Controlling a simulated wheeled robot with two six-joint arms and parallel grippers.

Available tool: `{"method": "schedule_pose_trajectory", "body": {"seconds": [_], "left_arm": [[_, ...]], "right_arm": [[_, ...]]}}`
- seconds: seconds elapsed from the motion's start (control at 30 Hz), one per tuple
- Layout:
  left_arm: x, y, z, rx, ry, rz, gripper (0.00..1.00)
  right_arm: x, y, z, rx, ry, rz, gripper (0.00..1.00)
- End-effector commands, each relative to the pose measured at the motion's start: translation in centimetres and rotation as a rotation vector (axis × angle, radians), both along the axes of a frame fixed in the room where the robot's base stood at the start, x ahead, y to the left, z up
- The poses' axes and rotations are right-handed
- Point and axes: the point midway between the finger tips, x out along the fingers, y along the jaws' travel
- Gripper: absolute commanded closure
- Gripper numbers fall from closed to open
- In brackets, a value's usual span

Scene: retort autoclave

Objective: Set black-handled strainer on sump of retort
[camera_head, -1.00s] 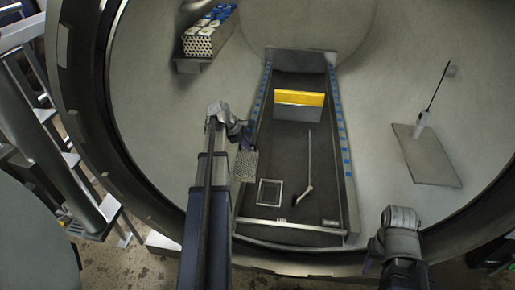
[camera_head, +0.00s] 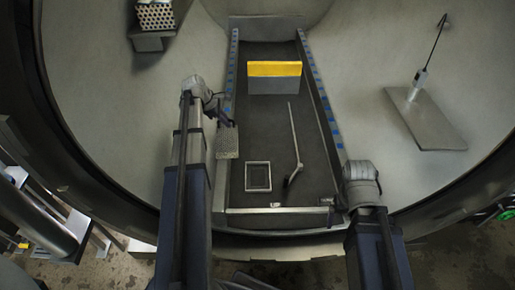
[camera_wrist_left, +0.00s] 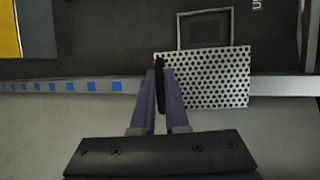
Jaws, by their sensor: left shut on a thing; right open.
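The strainer is a perforated grey metal plate (camera_head: 228,142) with a black handle (camera_wrist_left: 159,84). My left gripper (camera_head: 226,120) is shut on that handle and holds the plate over the left rail of the retort's dark floor. The sump (camera_head: 257,177) is a square light-framed recess in this floor, to the right of and nearer than the plate in the head view. In the left wrist view the plate (camera_wrist_left: 205,78) overlaps the near edge of the sump frame (camera_wrist_left: 205,30). My right gripper (camera_head: 340,208) is at the floor's front right corner, its fingers hard to see.
A long thin rod with a dark end (camera_head: 295,145) lies right of the sump. A yellow-topped grey block (camera_head: 274,78) stands farther back. Rails with blue marks (camera_head: 319,87) flank the floor. A plate with an upright probe (camera_head: 425,118) is at right, a perforated stack (camera_head: 156,16) upper left.

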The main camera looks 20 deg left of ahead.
Motion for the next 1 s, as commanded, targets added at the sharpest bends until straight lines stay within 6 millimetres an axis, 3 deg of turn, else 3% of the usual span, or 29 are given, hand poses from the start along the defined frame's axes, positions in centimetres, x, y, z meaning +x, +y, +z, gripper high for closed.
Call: {"method": "schedule_pose_trajectory", "body": {"seconds": [0.03, 0.1, 0.4, 0.63, 1.0], "left_arm": [[0.9, -1.6, -2.8, -0.007, 0.013, -0.011, 1.0], [1.8, -3.4, -4.5, -0.016, 0.032, -0.016, 1.0], [4.1, -9.6, -9.7, -0.042, 0.096, -0.033, 1.0], [4.7, -11.5, -10.8, -0.046, 0.116, -0.035, 1.0], [4.7, -11.6, -11.1, -0.047, 0.117, -0.034, 1.0]], "right_arm": [[0.0, 0.0, -2.7, -0.001, 0.0, 0.001, 0.13], [0.0, 0.0, -4.3, -0.002, -0.001, 0.001, 0.13], [0.1, -0.1, -9.2, -0.005, -0.002, 0.004, 0.13], [0.1, -0.1, -10.3, -0.006, -0.003, 0.004, 0.13], [0.1, -0.1, -10.5, -0.006, -0.003, 0.004, 0.13]]}}
